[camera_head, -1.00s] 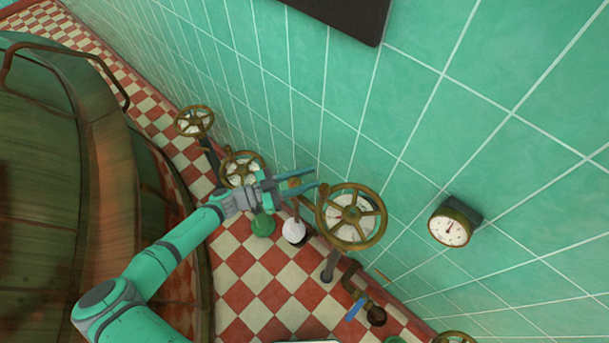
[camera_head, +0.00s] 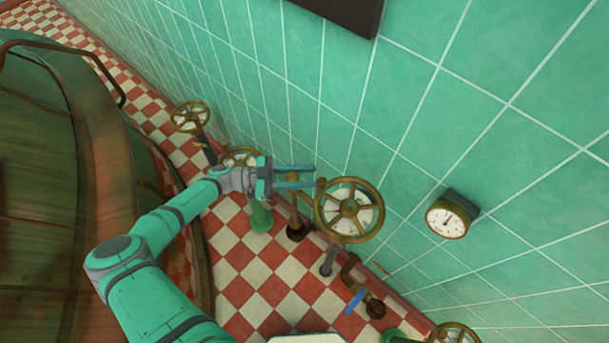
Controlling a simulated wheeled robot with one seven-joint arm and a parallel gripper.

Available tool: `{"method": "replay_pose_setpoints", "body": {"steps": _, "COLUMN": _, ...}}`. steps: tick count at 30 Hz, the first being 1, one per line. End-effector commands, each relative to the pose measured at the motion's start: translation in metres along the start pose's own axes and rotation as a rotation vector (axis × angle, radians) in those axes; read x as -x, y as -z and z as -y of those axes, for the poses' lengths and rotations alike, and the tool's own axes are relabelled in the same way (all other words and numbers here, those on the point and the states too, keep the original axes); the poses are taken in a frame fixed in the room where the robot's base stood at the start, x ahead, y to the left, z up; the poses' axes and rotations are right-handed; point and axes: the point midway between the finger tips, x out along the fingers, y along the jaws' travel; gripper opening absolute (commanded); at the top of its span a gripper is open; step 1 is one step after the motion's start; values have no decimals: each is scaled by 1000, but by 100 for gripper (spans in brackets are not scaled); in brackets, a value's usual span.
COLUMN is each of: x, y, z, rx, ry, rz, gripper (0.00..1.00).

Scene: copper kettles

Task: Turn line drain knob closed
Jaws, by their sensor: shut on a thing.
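My gripper (camera_head: 303,178) is at the end of the teal arm, in the middle of the head view, pointing right toward the wall. Its two teal fingers are shut on a small brass-coloured knob (camera_head: 292,177) atop a brown upright pipe (camera_head: 296,212). The fingers hide most of this knob, so how far it is turned cannot be told. No label naming the line drain knob can be read.
A large brass handwheel (camera_head: 349,209) stands close to the right of my fingertips. Other handwheels (camera_head: 190,117) (camera_head: 455,333) line the wall. A blue-handled valve (camera_head: 355,302) sits low, a gauge (camera_head: 446,219) hangs on the wall, and a copper kettle (camera_head: 60,190) fills the left.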

Motion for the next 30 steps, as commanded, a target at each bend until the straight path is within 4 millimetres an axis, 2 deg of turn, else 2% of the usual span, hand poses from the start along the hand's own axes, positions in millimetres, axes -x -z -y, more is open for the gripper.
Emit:
{"method": "replay_pose_setpoints", "body": {"steps": 2, "x": 1, "y": -2, "z": 0, "rx": 1, "ry": 3, "rz": 6, "gripper": 9}}
{"method": "replay_pose_setpoints", "body": {"steps": 3, "x": 1, "y": -2, "z": 0, "rx": 1, "ry": 3, "rz": 6, "gripper": 36}}
{"method": "replay_pose_setpoints", "body": {"steps": 5, "x": 1, "y": -2, "z": 0, "rx": 1, "ry": 3, "rz": 5, "gripper": 50}}
{"method": "replay_pose_setpoints", "body": {"steps": 17, "x": 6, "y": -1, "z": 0, "rx": 1, "ry": 1, "rz": 2, "gripper": 50}}
{"method": "replay_pose_setpoints", "body": {"steps": 20, "x": 18, "y": -2, "z": 1, "rx": 1, "ry": 3, "rz": 4, "gripper": 50}}
{"method": "replay_pose_setpoints", "body": {"steps": 30, "x": 81, "y": -1, "z": 0, "rx": 1, "ry": 4, "rz": 4, "gripper": 50}}
